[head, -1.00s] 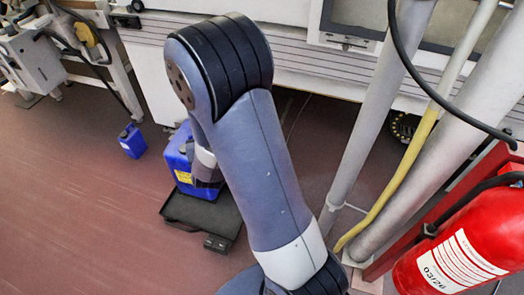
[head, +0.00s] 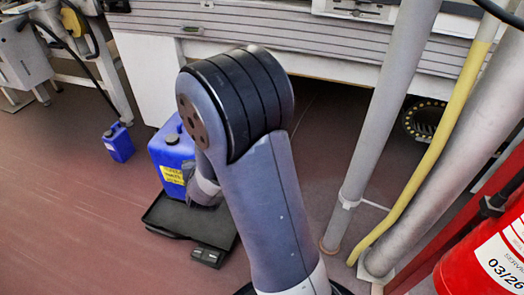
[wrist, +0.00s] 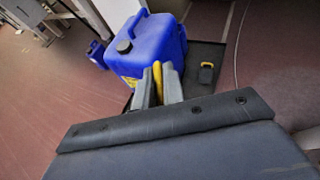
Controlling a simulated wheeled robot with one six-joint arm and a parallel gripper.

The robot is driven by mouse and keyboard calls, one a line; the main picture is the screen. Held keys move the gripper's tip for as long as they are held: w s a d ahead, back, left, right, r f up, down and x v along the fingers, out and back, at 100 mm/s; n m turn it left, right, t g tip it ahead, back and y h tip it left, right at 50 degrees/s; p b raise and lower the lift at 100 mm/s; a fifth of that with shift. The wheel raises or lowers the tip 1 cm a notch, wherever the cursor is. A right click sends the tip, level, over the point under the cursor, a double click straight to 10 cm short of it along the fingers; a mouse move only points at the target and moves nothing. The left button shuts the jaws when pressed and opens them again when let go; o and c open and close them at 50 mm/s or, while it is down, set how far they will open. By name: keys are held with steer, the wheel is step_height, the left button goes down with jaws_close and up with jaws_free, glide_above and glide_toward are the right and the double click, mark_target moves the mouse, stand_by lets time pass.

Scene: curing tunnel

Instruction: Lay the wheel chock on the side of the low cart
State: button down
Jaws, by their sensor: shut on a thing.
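The low cart (head: 158,214) is a flat black tray on the floor, left of my arm in the head view; part of it also shows in the wrist view (wrist: 212,50). A blue jerrycan (head: 168,152) stands on it. In the wrist view, my gripper (wrist: 158,88) is shut on a narrow yellow piece (wrist: 157,74), which I take to be the wheel chock. Most of it is hidden by the fingers. The fingers overlap the front of the jerrycan (wrist: 152,48) in the picture; I cannot tell whether they touch. In the head view my arm hides the gripper tips and the chock.
A small dark block with a yellow edge (wrist: 207,72) sits on the cart right of the jerrycan. A smaller blue canister (head: 118,142) stands on the floor at left. Grey pipes (head: 375,130), a yellow hose (head: 440,140) and a red extinguisher (head: 485,265) stand at right. Floor left of the cart is clear.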

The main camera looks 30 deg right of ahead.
step_height(320, 180, down, 7)
steer(key=b, duration=0.6)
steer(key=shift+w+f, duration=0.15)
steer(key=w+d+f+m+g+h, duration=0.1)
steer(key=w+d+f+m+h, duration=0.1)
steer(key=w+d+f, duration=0.4)
steer(key=w+d+f+m+g+h, duration=0.1)
steer(key=w+d+f, duration=0.6)
steer(key=d+f, duration=0.7)
steer(key=w+d+f+m+g+h, duration=0.1)
steer(key=w+d+f+m+h, duration=0.2)
steer(key=d, duration=1.6)
steer(key=w+f, duration=0.4)
steer(key=f, duration=0.3)
steer(key=shift+f+g+p, duration=0.3)
steer(key=shift+f, duration=0.05)
steer(key=shift+a, duration=0.1)
